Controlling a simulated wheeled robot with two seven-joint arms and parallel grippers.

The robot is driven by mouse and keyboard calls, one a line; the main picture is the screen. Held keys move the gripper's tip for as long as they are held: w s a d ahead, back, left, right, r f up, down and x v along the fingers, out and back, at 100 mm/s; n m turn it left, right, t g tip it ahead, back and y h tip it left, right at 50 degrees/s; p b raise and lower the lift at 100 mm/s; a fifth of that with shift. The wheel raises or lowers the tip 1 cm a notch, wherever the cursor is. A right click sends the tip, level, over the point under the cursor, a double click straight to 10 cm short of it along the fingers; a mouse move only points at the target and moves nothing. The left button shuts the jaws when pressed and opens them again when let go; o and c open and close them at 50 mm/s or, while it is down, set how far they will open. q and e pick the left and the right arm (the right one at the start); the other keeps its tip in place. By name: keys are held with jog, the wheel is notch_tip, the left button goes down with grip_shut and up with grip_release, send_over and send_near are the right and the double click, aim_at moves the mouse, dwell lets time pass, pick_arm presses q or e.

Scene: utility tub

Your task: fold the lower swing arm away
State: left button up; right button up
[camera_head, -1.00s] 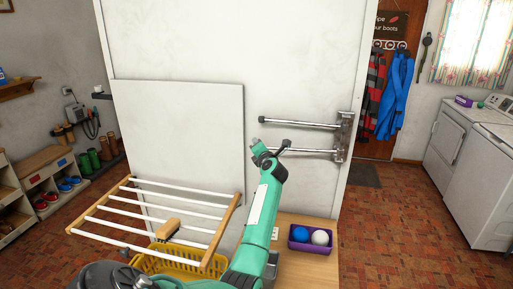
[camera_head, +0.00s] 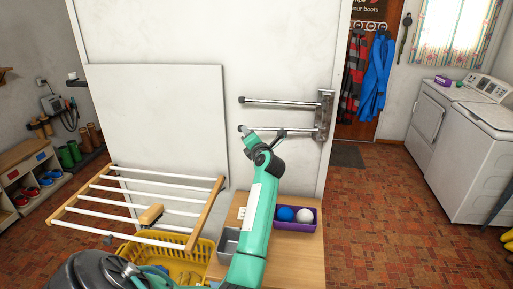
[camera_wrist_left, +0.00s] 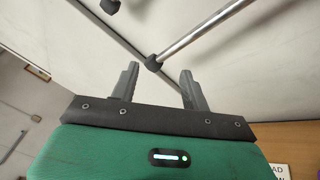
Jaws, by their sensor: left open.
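The lower swing arm (camera_head: 300,130) is a chrome rod sticking out left from a metal wall bracket (camera_head: 325,115), below the upper swing arm (camera_head: 280,102). Both rods stand out roughly parallel. My left gripper (camera_head: 282,133) is at the lower rod, and my green wrist hides part of it. In the left wrist view, my open gripper (camera_wrist_left: 159,72) has a chrome rod (camera_wrist_left: 200,32) ahead of it, its dark end cap near the gap between the fingertips. Contact cannot be told. A second rod end (camera_wrist_left: 110,5) shows at the top. My right gripper is not in view.
A wooden drying rack (camera_head: 140,205) folds out at left above a yellow basket (camera_head: 204,250). A wooden bench (camera_head: 300,262) below holds a grey tin (camera_head: 228,243) and a purple tray (camera_head: 296,227) with two balls. The wall panel (camera_head: 155,120) stands behind.

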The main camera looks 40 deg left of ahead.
pick_arm(q)
jog(key=b+v, duration=0.1)
jog(key=v, duration=0.5)
jog(key=shift+w, duration=0.15)
jog(key=shift+d, duration=0.1)
